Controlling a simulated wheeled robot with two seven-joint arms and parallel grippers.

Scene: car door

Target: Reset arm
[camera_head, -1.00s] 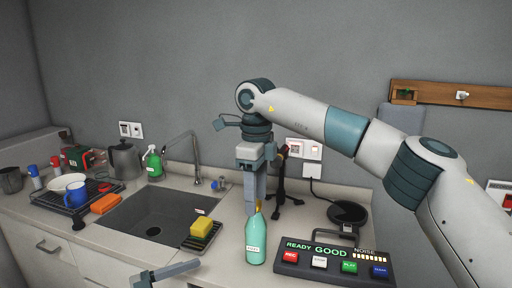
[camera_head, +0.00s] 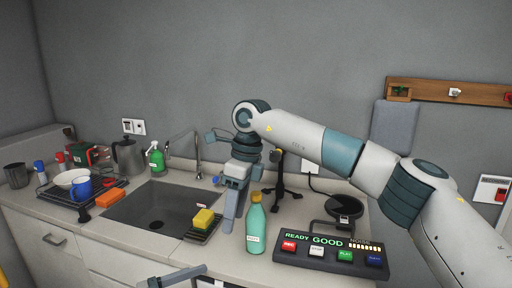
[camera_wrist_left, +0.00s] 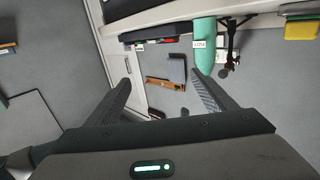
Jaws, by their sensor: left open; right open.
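My right gripper (camera_head: 232,222) comes in on the arm from the right and points down, slightly tilted, just left of the green bottle. Its jaws are open and hold nothing. The green bottle (camera_head: 256,230) stands upright on the counter; it also shows at the top of the left wrist view (camera_wrist_left: 205,45). My left gripper (camera_head: 175,276) shows only in part at the bottom edge of the head view. In the left wrist view its two fingers (camera_wrist_left: 162,88) are spread apart with nothing between them.
The sink (camera_head: 150,212) with a faucet lies left of the right gripper. A yellow sponge (camera_head: 203,218) sits at its edge. A button panel (camera_head: 330,255) reading "READY GOOD" and a round black stand (camera_head: 345,207) are on the right. A black tripod (camera_head: 281,180) stands behind the bottle.

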